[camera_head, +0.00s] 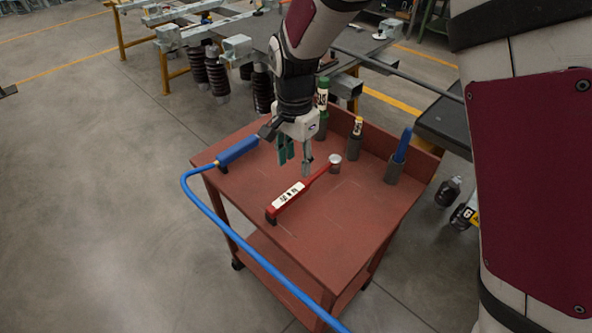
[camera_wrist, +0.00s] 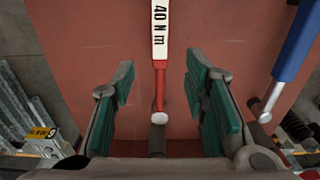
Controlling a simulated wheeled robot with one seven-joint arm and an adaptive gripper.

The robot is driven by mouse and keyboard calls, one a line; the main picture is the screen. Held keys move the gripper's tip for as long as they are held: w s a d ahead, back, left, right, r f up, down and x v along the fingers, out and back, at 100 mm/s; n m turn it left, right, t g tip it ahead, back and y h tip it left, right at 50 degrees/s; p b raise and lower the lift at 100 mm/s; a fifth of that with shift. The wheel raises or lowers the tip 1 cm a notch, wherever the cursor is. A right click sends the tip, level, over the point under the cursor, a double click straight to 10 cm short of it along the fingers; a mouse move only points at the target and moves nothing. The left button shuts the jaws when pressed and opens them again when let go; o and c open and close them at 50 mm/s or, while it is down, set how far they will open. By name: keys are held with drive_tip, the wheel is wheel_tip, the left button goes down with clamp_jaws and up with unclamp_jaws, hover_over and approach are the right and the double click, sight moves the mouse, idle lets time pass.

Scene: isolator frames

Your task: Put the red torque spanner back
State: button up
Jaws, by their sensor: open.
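The red torque spanner (camera_head: 288,196) lies across the red cart top, its white label facing up. Its silver head end is at the back right and its handle end at the front left. In the wrist view the spanner (camera_wrist: 160,85) runs down the middle between the fingers, with "40 N m" on its label. My gripper (camera_head: 295,162) points down over the cart, open and empty. Its green-padded fingers (camera_wrist: 160,78) are on either side of the spanner's shaft, apart from it. Whether the fingertips are level with the shaft, I cannot tell.
A blue cylindrical tool (camera_head: 238,151) lies at the left edge; a blue hose (camera_head: 225,232) loops past the cart's front. The front right top is clear.

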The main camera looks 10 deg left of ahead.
drive_tip(key=shift+r, duration=0.4)
drive_tip(key=s+d+r+n+t, duration=0.1)
drive_tip(key=s+d+r+n, duration=0.1)
drive_tip(key=s+d+r, duration=0.35)
drive_tip(key=s+d+r+n, duration=0.1)
drive_tip(key=s+d+r, duration=0.1)
drive_tip(key=d+r, duration=0.6)
drive_tip(key=s+d+r+n+t, duration=0.1)
drive_tip(key=s+d+n, duration=0.1)
drive_tip(key=s+d, duration=0.3)
drive_tip(key=s+d+r+n+t, duration=0.1)
drive_tip(key=s+d, duration=0.5)
drive_tip(key=s, duration=0.7)
drive_tip(key=shift+r+n, duration=0.25)
drive_tip(key=shift+n, duration=0.55)
drive_tip(key=shift+s+d, duration=0.1)
